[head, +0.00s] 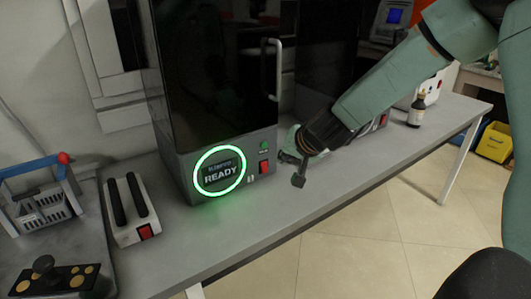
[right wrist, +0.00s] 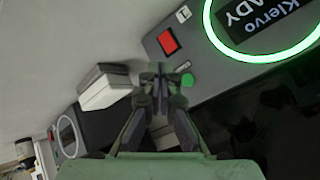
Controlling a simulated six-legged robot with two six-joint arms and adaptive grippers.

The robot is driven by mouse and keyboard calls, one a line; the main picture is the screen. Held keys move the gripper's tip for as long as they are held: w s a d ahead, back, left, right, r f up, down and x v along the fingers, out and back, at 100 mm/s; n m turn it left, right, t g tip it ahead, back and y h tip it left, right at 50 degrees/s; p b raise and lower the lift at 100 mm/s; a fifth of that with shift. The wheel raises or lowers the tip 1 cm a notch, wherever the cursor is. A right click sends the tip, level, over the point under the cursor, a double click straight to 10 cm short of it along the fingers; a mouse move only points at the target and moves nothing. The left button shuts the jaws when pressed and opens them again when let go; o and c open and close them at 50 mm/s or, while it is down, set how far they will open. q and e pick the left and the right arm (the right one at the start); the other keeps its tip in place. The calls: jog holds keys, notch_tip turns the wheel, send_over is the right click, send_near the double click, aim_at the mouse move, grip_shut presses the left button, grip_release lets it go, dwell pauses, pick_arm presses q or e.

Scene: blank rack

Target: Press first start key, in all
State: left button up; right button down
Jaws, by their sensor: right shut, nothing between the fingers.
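A dark-fronted machine (head: 217,70) stands on the bench. Its grey base panel carries a round display (head: 220,171) reading READY inside a lit green ring. To the right of it are a small green key (head: 264,145) and a red switch (head: 264,167). My right gripper (head: 290,169) is shut and empty, just right of the panel's edge. In the right wrist view the fingertips (right wrist: 160,76) appear close beside the green key (right wrist: 187,80), with the red switch (right wrist: 168,41) above. I cannot tell whether they touch the key. My left gripper is out of view.
A second machine (head: 326,60) stands behind my right arm, partly hidden. A small bottle (head: 416,110) stands further along the bench. At left are a white unit with two black bars (head: 146,232), a blue-handled basket (head: 42,215) and a dark tray with a knob (head: 55,280).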

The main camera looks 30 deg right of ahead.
aim_at(264, 145)
jog(key=w, duration=0.3)
jog(key=w+b, duration=0.1)
jog(key=shift+w+a, duration=0.3)
jog(key=shift+a, duration=0.05)
jog(key=shift+a+r, duration=0.1)
jog(key=shift+a, duration=0.05)
dwell(0.5)
jog(key=shift+w, duration=0.2)
dwell(0.5)
jog(key=shift+w, duration=0.25)
